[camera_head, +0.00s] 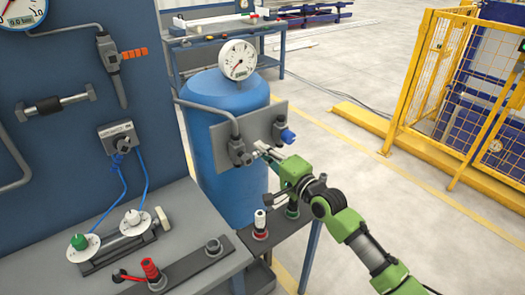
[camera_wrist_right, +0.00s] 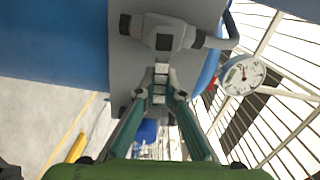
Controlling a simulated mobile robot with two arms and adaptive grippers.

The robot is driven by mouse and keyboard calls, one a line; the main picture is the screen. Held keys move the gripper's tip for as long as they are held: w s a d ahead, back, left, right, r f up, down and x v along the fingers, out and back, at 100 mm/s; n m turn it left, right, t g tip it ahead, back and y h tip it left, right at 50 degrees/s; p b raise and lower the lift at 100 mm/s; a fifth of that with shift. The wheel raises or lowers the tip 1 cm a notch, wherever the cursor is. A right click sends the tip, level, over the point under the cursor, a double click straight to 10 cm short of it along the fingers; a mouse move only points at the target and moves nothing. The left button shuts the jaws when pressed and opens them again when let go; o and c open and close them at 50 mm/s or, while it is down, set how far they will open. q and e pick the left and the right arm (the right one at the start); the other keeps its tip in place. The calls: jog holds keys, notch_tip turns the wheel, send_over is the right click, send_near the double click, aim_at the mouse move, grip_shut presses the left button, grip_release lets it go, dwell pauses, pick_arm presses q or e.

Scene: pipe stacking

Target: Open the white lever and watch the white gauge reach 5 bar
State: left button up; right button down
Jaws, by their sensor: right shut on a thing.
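The white gauge (camera_head: 237,60) stands on top of the blue tank (camera_head: 235,180); its dial also shows in the right wrist view (camera_wrist_right: 243,75). Its reading is too small to make out surely. A grey plate in front of the tank carries a valve (camera_head: 240,152) on a pipe. My right gripper (camera_head: 262,151) is at this valve, its fingers closed together. In the right wrist view the green fingers (camera_wrist_right: 160,92) pinch a slim pale piece, the white lever (camera_wrist_right: 160,76), which sticks out from the grey valve body. My left gripper is out of view.
A blue-handled fitting (camera_head: 286,135) sits on the plate just right of my gripper. A white-topped handle (camera_head: 260,224) stands on the small bench below. The left bench (camera_head: 185,215) holds cabled discs and a red handle.

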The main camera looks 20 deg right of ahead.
aim_at(256, 153)
jog(key=n, duration=0.1)
jog(key=r+n+p, duration=0.1)
jog(key=shift+a+r+n+p, duration=0.1)
jog(key=shift+r+n+p, duration=0.15)
jog(key=shift+n+p, duration=0.05)
jog(key=n+p, duration=0.1)
jog(key=r+n, duration=0.1)
jog(key=shift+s+a+n+p, duration=0.2)
jog(key=shift+a+n+p, duration=0.1)
jog(key=shift+n+p, duration=0.1)
jog(key=n, duration=0.1)
jog(key=a+r+n+p, duration=0.1)
jog(key=n, duration=0.1)
jog(key=n+p, duration=0.1)
jog(key=shift+s+a+r, duration=0.2)
jog(key=shift+s+r, duration=0.05)
jog(key=n, duration=0.1)
jog(key=a+n+p, duration=0.1)
jog(key=n+p, duration=0.1)
jog(key=n, duration=0.1)
jog(key=shift+s+a+r, duration=0.2)
jog(key=shift+s+r, duration=0.05)
jog(key=shift+r, duration=0.05)
jog(key=shift+s+a+n+p, duration=0.15)
jog(key=shift+a+n+p, duration=0.15)
jog(key=shift+n, duration=0.55)
jog(key=shift+s+a+n+p, duration=0.15)
jog(key=shift+a+n, duration=0.25)
jog(key=shift+n, duration=0.45)
